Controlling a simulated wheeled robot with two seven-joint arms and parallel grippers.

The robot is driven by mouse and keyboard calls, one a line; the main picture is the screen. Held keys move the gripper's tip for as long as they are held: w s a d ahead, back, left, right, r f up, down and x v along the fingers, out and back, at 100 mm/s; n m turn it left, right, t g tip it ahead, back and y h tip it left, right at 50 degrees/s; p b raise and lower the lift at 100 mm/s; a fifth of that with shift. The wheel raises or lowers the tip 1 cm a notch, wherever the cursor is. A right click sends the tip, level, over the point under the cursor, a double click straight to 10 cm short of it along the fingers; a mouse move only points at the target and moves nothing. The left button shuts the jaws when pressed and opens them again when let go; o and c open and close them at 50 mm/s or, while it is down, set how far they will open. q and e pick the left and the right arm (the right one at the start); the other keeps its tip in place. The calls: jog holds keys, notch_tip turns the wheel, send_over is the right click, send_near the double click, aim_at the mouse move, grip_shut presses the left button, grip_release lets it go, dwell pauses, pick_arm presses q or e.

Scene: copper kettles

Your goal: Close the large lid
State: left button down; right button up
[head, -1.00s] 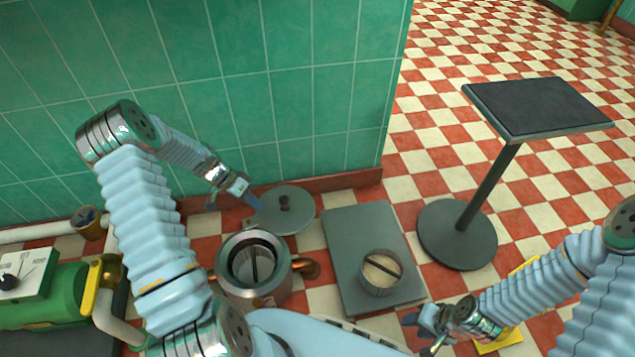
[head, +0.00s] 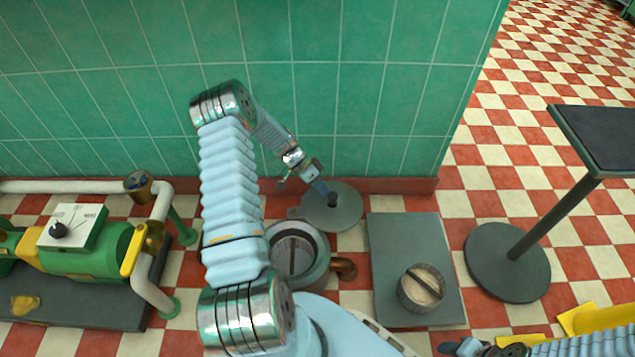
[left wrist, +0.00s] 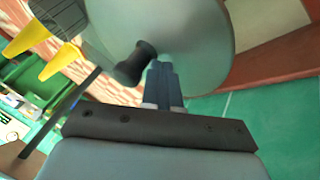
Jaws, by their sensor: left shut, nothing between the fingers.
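The large lid (head: 347,213) is a round grey disc with a dark knob (head: 332,200). It is off the mouth of the copper kettle (head: 318,272), at the kettle's far right side, so the kettle stands open with a dark bar across its inside. My left gripper (head: 323,190) is shut and empty, its tips beside the knob. In the left wrist view the shut fingers (left wrist: 164,84) are close beside the knob (left wrist: 136,64), in front of the lid (left wrist: 190,40); contact is unclear. My right gripper (head: 455,347) is partly cut off at the bottom edge.
A grey slab (head: 385,235) with a small round tub (head: 421,288) lies right of the kettle. A pedestal table (head: 508,262) stands further right. A green pump (head: 90,250) with pipes is at left. The green tiled wall (head: 350,90) is close behind the lid.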

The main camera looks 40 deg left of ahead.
pick_arm(q)
jog(key=shift+d+f, duration=0.1)
jog(key=shift+f, duration=0.05)
jog(key=shift+d, duration=0.15)
